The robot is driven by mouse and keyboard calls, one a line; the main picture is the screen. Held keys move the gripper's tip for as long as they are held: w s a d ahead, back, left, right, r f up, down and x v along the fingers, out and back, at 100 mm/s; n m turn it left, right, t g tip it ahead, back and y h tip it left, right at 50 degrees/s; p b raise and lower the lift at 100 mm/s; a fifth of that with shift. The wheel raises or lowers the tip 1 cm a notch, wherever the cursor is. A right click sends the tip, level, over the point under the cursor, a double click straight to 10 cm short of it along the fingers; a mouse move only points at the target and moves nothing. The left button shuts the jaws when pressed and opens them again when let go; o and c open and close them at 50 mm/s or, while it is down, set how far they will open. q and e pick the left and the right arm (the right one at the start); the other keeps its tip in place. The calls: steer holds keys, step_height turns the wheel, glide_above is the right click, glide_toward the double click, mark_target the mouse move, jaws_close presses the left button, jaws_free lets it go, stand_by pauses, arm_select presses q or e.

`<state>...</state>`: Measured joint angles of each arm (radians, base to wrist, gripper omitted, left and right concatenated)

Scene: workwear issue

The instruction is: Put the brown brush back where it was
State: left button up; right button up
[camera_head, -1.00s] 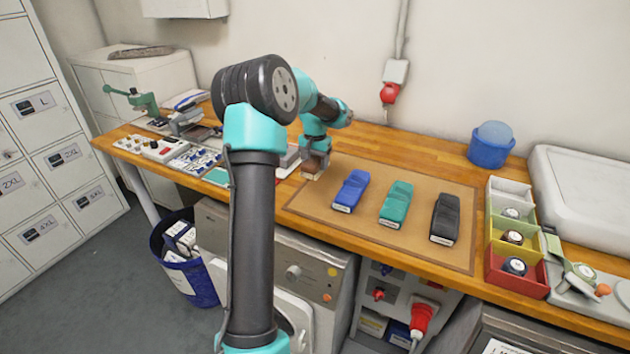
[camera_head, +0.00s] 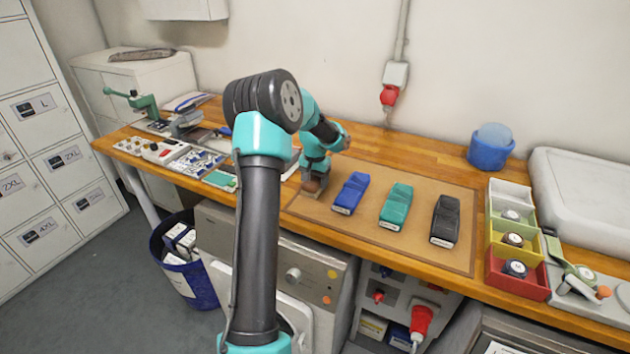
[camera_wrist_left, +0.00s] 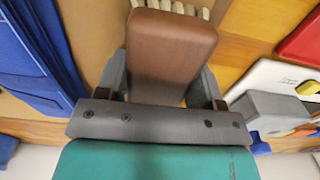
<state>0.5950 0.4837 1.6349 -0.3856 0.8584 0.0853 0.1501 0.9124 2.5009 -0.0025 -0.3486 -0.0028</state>
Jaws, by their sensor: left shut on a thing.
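The brown brush (camera_wrist_left: 170,55) sits between the fingers of my left gripper (camera_wrist_left: 165,92) in the left wrist view, its pale bristle tufts at the top edge. In the head view the left gripper (camera_head: 315,188) is at the left end of the brown mat (camera_head: 400,250), pointing down, with the brush (camera_head: 311,186) mostly hidden by it. I cannot tell whether the brush touches the mat. To its right lie a blue piece (camera_head: 351,192), a green piece (camera_head: 396,206) and a black piece (camera_head: 445,220), in a row. My right gripper is not in view.
Coloured bins (camera_head: 512,240) stand right of the mat, with a blue tub (camera_head: 490,147) behind. Small trays and parts (camera_head: 195,162) lie on the bench to the left. The front strip of the mat is clear.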

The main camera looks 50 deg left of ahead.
mark_target(315, 178)
arm_select(q)
steer(key=o, duration=1.1)
steer(key=shift+f, duration=0.15)
steer(key=shift+c, duration=0.2)
step_height(315, 178, up, 12)
steer(key=shift+r, duration=0.2)
